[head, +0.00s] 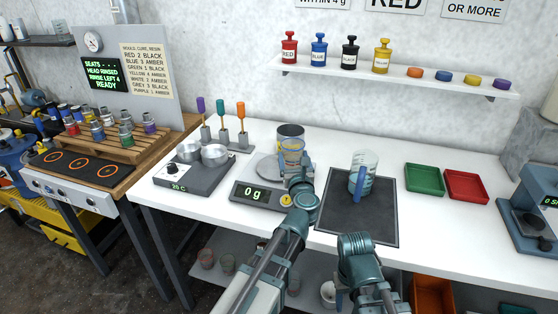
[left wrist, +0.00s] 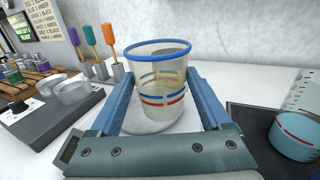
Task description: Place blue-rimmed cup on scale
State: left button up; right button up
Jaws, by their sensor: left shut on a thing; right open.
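The blue-rimmed cup (left wrist: 158,75) is clear, with blue and red bands, and upright in the left wrist view. My left gripper (head: 291,165) is shut on it, one finger on each side. The cup (head: 291,146) is at the right side of the scale's round plate (head: 267,168). Whether its base touches the plate is hard to tell. The scale (head: 240,194) reads 0 g; its plate (left wrist: 135,124) also shows below the cup in the left wrist view. My right gripper (head: 356,243) is open at the table's front edge; its fingertips are not clearly seen.
A dark-rimmed can (head: 290,130) stands close behind the cup. A jug (head: 365,163) with a blue handle stands on the dark mat (head: 378,222) to the right. A hotplate (head: 190,180) with two metal dishes is to the left. Green (head: 424,178) and red (head: 466,186) trays lie farther right.

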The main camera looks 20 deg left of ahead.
pick_arm(q)
jog(key=w+a, duration=0.4)
jog(key=a, duration=0.1)
jog(key=shift+w+a+f, duration=0.25)
jog(key=shift+w+f, duration=0.05)
jog(key=shift+w, duration=0.1)
jog(key=shift+w+a+f+b, duration=0.1)
jog(key=shift+w+a+b, duration=0.25)
jog(key=shift+w, duration=0.05)
notch_tip(320, 180, down, 4)
jog(key=b, duration=0.3)
jog(key=shift+s+b, duration=0.1)
jog(key=shift+b, duration=0.25)
jog(key=shift+r, duration=0.25)
jog(key=shift+f, duration=0.1)
jog(key=o, duration=1.1)
